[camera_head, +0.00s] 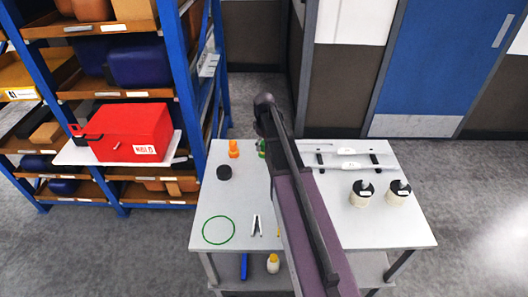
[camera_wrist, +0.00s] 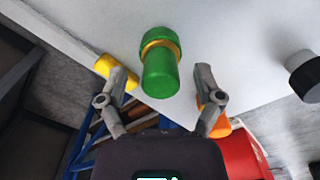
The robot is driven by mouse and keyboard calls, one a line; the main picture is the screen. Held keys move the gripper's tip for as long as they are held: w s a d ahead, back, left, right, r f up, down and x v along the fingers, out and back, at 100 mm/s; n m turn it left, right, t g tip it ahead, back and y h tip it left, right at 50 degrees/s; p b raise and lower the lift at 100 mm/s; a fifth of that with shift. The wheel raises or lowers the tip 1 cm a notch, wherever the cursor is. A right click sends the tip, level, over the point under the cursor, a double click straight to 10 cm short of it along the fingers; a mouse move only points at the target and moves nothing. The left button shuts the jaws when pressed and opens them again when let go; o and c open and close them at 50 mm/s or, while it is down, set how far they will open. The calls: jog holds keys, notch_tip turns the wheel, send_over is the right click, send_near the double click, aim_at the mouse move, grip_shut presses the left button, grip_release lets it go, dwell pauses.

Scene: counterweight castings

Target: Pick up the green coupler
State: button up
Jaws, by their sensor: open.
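The green coupler (camera_wrist: 160,76) has a gold band around its wider end and shows in the upper middle of the wrist view. It is at the white table's edge region. My gripper (camera_wrist: 161,72) is open, with one finger to each side of the coupler in the picture and visible gaps between; I cannot tell how far the fingers are in depth. In the head view a little of the green coupler (camera_head: 262,148) shows beside my arm, near the table's back edge. My arm hides the rest, and the gripper is hard to make out there.
An orange part (camera_head: 234,149) and a black disc (camera_head: 224,172) stand left of the coupler on the white table (camera_head: 205,215). A yellow part (camera_wrist: 113,69) lies near my left finger. A blue shelf rack with a red box (camera_head: 125,130) stands left. Weights (camera_head: 362,195) stand right.

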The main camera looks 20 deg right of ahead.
jog(key=shift+f+b, duration=0.4)
jog(key=shift+f, duration=0.25)
grip_shut()
